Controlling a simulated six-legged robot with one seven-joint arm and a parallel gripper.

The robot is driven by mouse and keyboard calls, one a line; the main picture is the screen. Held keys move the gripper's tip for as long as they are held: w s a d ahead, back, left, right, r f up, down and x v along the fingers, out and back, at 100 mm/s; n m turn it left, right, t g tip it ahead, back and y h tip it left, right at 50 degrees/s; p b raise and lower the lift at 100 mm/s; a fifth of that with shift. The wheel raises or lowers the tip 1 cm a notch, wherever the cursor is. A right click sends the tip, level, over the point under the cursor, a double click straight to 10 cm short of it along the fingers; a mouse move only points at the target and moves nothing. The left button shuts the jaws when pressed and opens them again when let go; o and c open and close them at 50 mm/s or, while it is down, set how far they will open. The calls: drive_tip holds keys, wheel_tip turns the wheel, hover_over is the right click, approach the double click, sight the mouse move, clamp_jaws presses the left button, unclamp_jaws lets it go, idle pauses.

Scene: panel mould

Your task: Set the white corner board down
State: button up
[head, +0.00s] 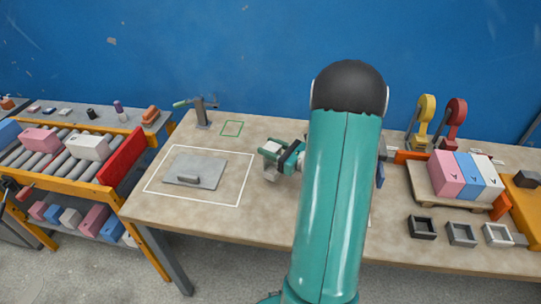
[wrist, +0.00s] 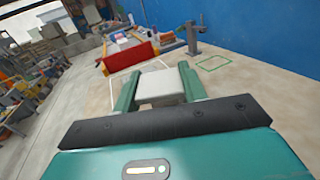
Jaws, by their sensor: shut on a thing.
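My gripper (head: 271,160) is shut on the white corner board (wrist: 158,87), a pale block between its two teal fingers in the wrist view. In the head view only a small part of the board (head: 271,174) shows below the fingers. My gripper is over the middle of the table, right of a white outlined rectangle (head: 246,181). A grey plate with a handle (head: 203,168) lies inside that outline. Whether the board touches the table cannot be told.
A green outlined square (head: 232,128) lies behind, next to a clamp on a post (head: 202,115). A red plate (head: 124,158) and a roller conveyor (head: 62,157) stand at left. Pink, blue and white blocks (head: 466,174) sit at right, behind small frames (head: 461,234). My arm hides part of the table.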

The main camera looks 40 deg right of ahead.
sight(271, 168)
drive_tip(key=shift+w+d+f, duration=0.1)
drive_tip(key=shift+w+f, duration=0.15)
drive_tip(key=shift+f, duration=1.55)
drive_tip(key=shift+f, duration=0.15)
drive_tip(key=o, duration=1.3)
